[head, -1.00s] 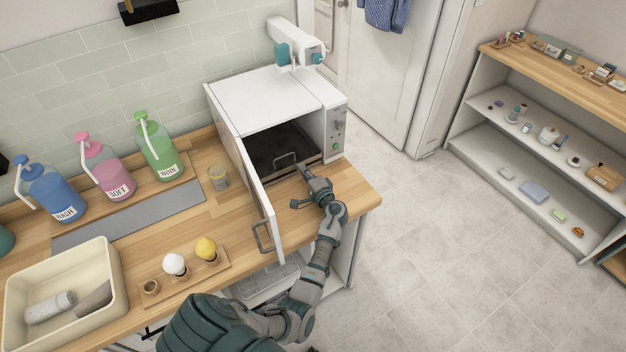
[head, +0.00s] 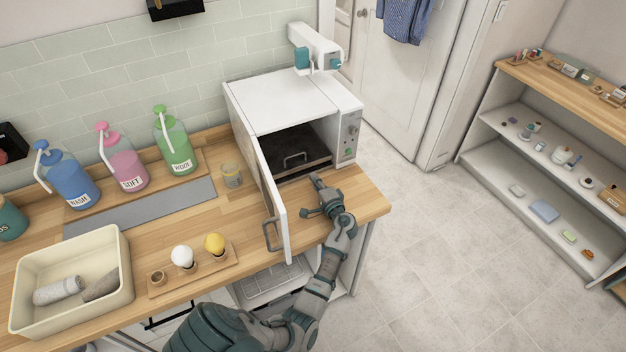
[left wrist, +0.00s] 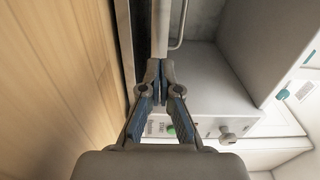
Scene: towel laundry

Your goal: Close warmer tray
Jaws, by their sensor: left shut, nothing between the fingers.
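The white warmer (head: 290,95) stands on the wooden counter with its door (head: 270,200) swung open on the left. Its dark tray (head: 305,142) lies inside the opening, with a grey handle (head: 295,158) on it. My left gripper (head: 315,181) is just in front of the opening, close to the tray's front. Its fingers are shut and empty. In the left wrist view the closed fingertips (left wrist: 161,75) point at a narrow grey edge, with a grey bar beside it. Whether they touch it, I cannot tell. My right gripper is out of view.
The open door's handle (head: 271,235) sticks out left of my arm. A glass jar (head: 232,175), an egg-like pair on a wooden holder (head: 160,291), a cream bin (head: 120,265) and pump bottles (head: 125,170) stand farther left. The counter right of the gripper is clear.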

